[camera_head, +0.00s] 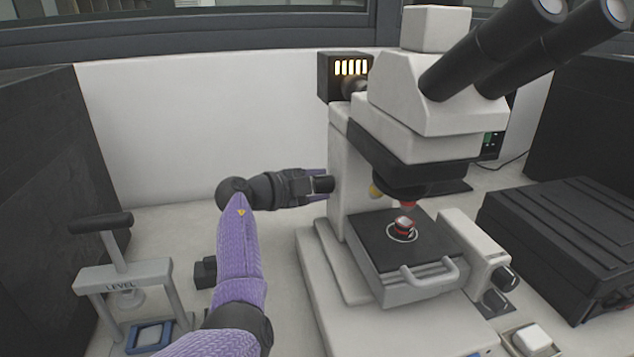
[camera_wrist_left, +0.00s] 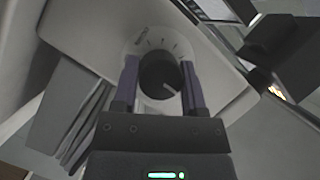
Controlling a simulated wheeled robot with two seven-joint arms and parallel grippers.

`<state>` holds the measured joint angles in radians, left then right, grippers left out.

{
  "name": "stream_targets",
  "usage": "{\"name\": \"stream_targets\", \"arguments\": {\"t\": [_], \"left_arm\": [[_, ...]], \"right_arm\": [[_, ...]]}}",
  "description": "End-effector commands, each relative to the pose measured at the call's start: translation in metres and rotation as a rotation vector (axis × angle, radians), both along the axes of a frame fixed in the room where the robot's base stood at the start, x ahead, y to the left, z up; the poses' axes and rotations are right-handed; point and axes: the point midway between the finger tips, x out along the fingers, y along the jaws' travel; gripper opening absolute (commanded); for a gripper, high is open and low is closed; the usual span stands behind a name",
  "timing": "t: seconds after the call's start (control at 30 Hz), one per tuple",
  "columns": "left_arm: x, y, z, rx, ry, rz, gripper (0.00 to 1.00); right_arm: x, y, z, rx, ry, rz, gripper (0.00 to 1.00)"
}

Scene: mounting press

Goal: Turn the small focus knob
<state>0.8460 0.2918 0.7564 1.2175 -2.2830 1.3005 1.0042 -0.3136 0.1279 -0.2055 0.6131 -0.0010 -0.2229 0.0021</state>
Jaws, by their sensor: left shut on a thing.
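The microscope (camera_head: 410,115) stands right of centre in the head view, with a stage (camera_head: 375,250) holding a small red-ringed sample (camera_head: 404,224). A black round knob (camera_head: 325,184) sticks out from the left side of its column. In the left wrist view the knob (camera_wrist_left: 160,76) has a white pointer line and a pale dial with tick marks around it. My left gripper (camera_head: 317,185) is shut on this knob, with one purple finger on either side. I cannot tell from its markings whether it is the small focus knob. My right gripper is not in view.
A press-like stand marked LEVEL (camera_head: 122,277) is at the left, with a blue-framed tray (camera_head: 149,337) below. A black case (camera_head: 565,240) lies right.

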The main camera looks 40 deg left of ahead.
Motion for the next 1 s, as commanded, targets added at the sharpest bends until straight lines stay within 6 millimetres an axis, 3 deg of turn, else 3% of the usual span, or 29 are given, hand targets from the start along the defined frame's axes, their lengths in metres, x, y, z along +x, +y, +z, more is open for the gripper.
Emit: {"name": "stream_targets", "arguments": {"t": [0.2, 0.3, 1.0], "left_arm": [[-0.002, 0.001, 0.006, 0.082, -0.051, 0.0, 0.0], [-0.002, 0.001, 0.001, 0.141, -0.098, 0.0, 0.0], [0.0, 0.0, -0.005, 0.446, -0.35, -0.001, 0.0]], "right_arm": [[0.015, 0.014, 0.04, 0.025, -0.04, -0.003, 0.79], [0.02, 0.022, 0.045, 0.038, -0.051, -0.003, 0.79], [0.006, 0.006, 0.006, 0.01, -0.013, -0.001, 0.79]]}}
